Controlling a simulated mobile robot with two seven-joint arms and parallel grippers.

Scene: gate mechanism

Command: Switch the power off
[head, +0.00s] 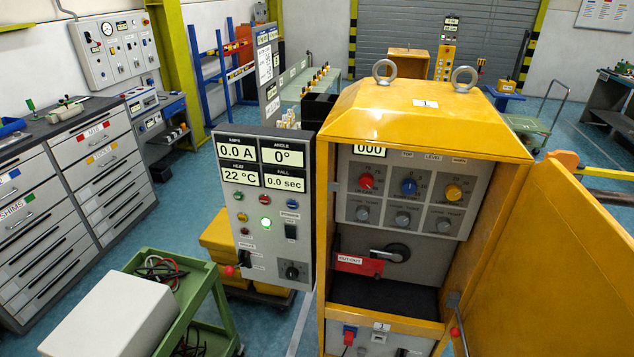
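A yellow cabinet (410,110) stands open in the middle of the head view. A grey control panel (255,203) on its left side has displays reading 0.0 A, 0°, 22 °C and 0.0 sec. A green lamp (265,225) on this panel is lit. Beside it is a black switch (291,231). Lower down are a lever with a red knob (231,271) and a black rotary knob (293,271). Inside the cabinet a red tag marked CUT-OUT (359,264) sits below a dark round handle (396,252). Small labels are unreadable. Neither gripper shows.
The cabinet's yellow door (560,260) hangs open to the right. A green cart (205,285) with a grey box (115,318) stands at the lower left. Grey drawer cabinets (100,160) line the left wall.

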